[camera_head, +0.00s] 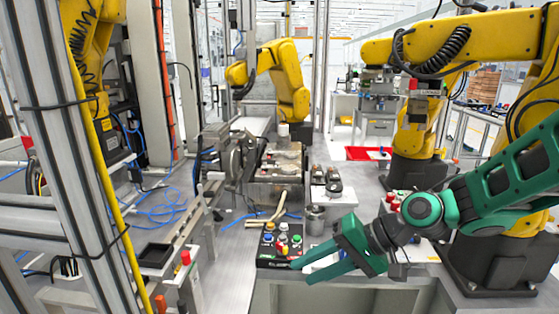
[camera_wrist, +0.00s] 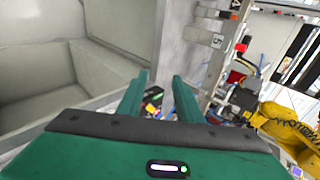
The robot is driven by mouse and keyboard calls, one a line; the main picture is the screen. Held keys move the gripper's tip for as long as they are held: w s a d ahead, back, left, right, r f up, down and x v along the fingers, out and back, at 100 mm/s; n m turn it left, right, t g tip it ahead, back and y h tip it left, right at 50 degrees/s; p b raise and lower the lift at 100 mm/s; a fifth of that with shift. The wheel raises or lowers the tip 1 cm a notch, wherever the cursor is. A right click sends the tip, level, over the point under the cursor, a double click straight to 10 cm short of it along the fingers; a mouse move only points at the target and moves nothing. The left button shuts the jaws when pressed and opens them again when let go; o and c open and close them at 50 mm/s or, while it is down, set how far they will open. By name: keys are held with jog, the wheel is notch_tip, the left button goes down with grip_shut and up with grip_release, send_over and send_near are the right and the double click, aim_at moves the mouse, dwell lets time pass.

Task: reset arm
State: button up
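My arm is green with dark joints and reaches in from the right in the head view. My gripper (camera_head: 299,272) hangs over the front of the grey workbench, fingers pointing left. Its fingertips are beside a black control box (camera_head: 272,262) with several coloured buttons; whether they touch it I cannot tell. In the wrist view my gripper (camera_wrist: 161,76) shows two green fingers apart with a clear gap. Nothing is held between them; only background shows through the gap.
Yellow robot arms stand at the back (camera_head: 292,85), right (camera_head: 470,45) and left (camera_head: 92,60). A grey frame post (camera_head: 62,130) crosses the left side. A red tray (camera_head: 367,153) lies farther back. Grey bin walls (camera_wrist: 85,65) fill the wrist view's left.

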jog(key=s+d+f+m+h, duration=0.1)
jog(key=s+d+h, duration=0.25)
jog(key=d, duration=0.65)
jog(key=s+d+f+h, duration=0.2)
jog(key=d+h, duration=0.2)
jog(key=d, duration=0.7)
jog(key=s+d+r+m+g+h, duration=0.2)
jog(key=s+d+m, duration=0.1)
jog(key=s+d, duration=0.9)
jog(key=shift+s+d+r+m, duration=0.25)
jog(key=shift+s+d+m, duration=0.15)
jog(key=shift+s, duration=0.75)
jog(key=shift+w+f+h, duration=0.25)
jog(key=shift+w, duration=0.4)
